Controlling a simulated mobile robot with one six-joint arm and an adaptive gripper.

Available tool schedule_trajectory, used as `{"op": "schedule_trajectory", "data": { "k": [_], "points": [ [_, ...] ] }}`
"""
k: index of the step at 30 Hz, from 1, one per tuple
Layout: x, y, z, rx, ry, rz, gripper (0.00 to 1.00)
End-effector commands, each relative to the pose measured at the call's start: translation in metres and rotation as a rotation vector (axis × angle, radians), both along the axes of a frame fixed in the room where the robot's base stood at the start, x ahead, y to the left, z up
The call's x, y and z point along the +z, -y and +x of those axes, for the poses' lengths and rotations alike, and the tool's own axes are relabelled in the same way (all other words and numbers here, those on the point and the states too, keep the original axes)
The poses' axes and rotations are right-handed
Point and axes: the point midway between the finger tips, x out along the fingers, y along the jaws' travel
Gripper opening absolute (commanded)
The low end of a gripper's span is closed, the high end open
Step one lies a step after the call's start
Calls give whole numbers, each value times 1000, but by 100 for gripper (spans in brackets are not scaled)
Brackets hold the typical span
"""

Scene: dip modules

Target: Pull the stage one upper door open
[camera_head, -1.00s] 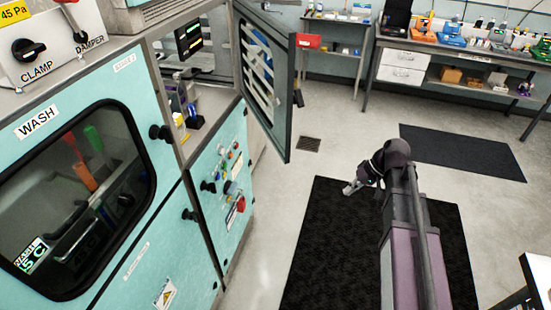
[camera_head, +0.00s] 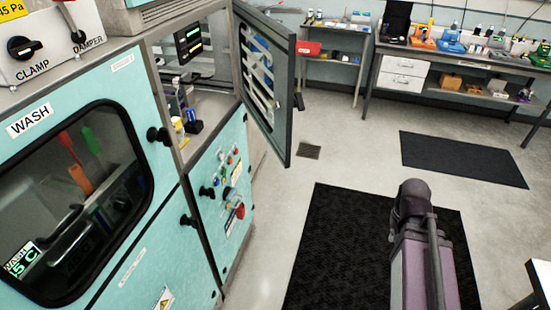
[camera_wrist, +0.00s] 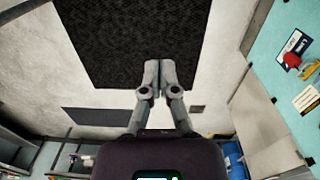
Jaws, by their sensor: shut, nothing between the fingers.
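A teal cabinet fills the left of the head view. Its closed upper door (camera_head: 28,165), marked WASH, has a dark window and a black knob (camera_head: 156,135) at its right edge. Right of it, another upper door (camera_head: 290,95) with a dark frame stands swung wide open, showing the lit compartment (camera_head: 200,100) inside. I cannot read the small stage labels. In the wrist view my gripper (camera_wrist: 157,72) is shut and empty, its fingertips together over the floor, apart from any door. In the head view my arm hides it.
A control panel (camera_head: 228,190) with a red button sits below the open compartment; it also shows in the wrist view (camera_wrist: 290,55). Black mats (camera_head: 335,225) lie on the open floor. Benches (camera_head: 470,58) stand along the back wall. A table corner (camera_head: 541,280) is at lower right.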

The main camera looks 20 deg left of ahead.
Motion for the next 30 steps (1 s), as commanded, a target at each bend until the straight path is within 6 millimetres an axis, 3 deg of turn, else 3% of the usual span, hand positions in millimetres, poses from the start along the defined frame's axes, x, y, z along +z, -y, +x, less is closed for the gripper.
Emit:
{"op": "schedule_trajectory", "data": {
  "k": [11,20,30],
  "points": [
    [16,-39,24,243,-20,-77,0],
    [39,-103,52,596,-58,-197,0],
    [68,-188,72,999,-115,-344,0]
  ]
}}
